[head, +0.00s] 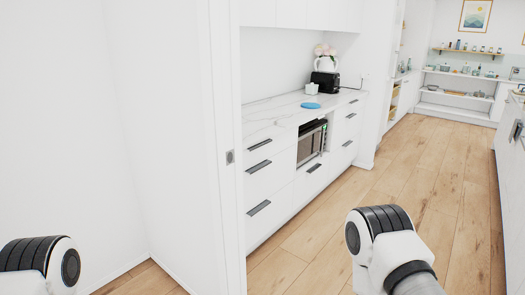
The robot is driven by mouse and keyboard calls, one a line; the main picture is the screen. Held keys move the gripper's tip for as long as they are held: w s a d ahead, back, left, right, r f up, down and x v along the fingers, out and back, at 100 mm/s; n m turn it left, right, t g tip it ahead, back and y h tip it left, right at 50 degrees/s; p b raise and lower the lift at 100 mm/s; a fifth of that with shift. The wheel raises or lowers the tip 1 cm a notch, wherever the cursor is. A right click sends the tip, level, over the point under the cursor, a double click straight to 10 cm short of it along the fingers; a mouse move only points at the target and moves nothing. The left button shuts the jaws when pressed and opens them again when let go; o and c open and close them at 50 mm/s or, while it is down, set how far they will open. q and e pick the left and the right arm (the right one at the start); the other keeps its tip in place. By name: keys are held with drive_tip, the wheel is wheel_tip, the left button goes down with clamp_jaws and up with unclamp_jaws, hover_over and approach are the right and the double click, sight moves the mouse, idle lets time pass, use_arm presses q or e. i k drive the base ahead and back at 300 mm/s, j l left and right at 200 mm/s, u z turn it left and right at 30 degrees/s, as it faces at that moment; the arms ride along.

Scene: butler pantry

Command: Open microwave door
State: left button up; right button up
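The microwave (311,143) is built into the white lower cabinets across the room, under the marble counter. Its dark door faces the aisle and looks closed, seen at a steep angle. A light vertical strip that may be its handle shows near its right edge. Parts of my arms show at the bottom left and bottom right, both well short of the microwave. Neither gripper is in the picture.
A white wall and door frame (229,157) stand close on the left, beside the cabinets. The counter (275,120) holds a blue disc (310,106) and a black appliance (325,84). The wooden floor (335,215) in the aisle is clear. Another counter runs along the right edge.

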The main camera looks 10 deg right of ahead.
sight(308, 143)
drive_tip(key=i+l+z, duration=0.4)
drive_tip(key=i, duration=0.2)
drive_tip(key=i+l+z, duration=0.2)
drive_tip(key=i+z, duration=0.2)
drive_tip(key=i, duration=0.3)
drive_tip(key=i+z, duration=0.4)
drive_tip(key=i, duration=0.25)
drive_tip(key=i+j+z, duration=0.25)
drive_tip(key=i+z, duration=0.15)
drive_tip(key=i, duration=0.25)
drive_tip(key=i+l+u, duration=0.3)
drive_tip(key=i, duration=0.4)
drive_tip(key=i+l+u, duration=0.35)
drive_tip(key=i, duration=0.35)
drive_tip(key=i+l+u, duration=0.3)
drive_tip(key=i+l, duration=0.15)
drive_tip(key=i, duration=0.2)
drive_tip(key=i+l+u, duration=0.6)
drive_tip(key=l, duration=0.15)
drive_tip(key=i+l+u, duration=0.15)
drive_tip(key=l+u, duration=0.15)
drive_tip(key=l, duration=0.15)
